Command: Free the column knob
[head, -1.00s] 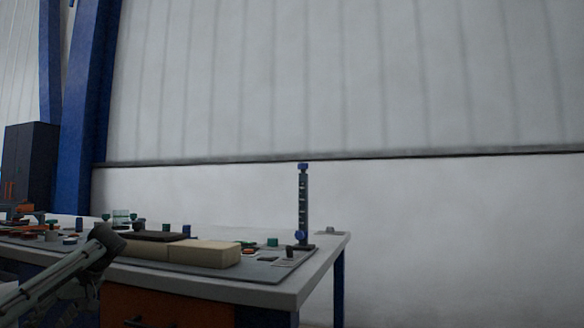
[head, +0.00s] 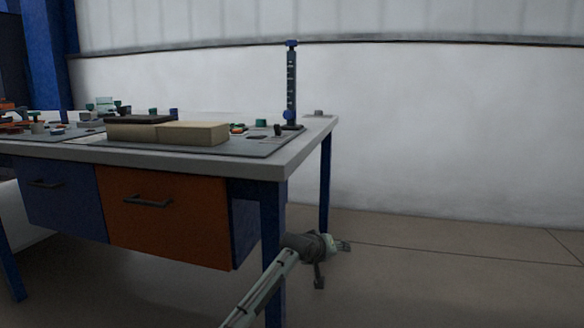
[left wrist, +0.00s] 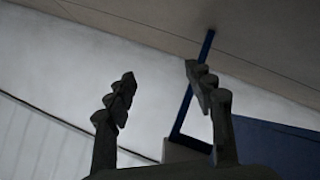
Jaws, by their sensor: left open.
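The dark upright column (head: 291,80) with light marks stands near the right end of the workbench. A round blue knob (head: 288,115) is low on the column, and a small blue cap (head: 292,43) is at its top. I cannot tell what holds the knob. My left gripper (head: 343,245) is low, beside the bench's right legs, below the bench top and well away from the column. In the left wrist view its two fingers (left wrist: 160,75) are apart with nothing between them; the column does not show there. My right gripper is out of view.
The workbench (head: 305,150) has blue and orange drawers and blue legs; one leg (left wrist: 195,90) shows behind the fingers. Beige and dark blocks (head: 190,133) and several small parts lie left of the column. Floor right of the bench is clear.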

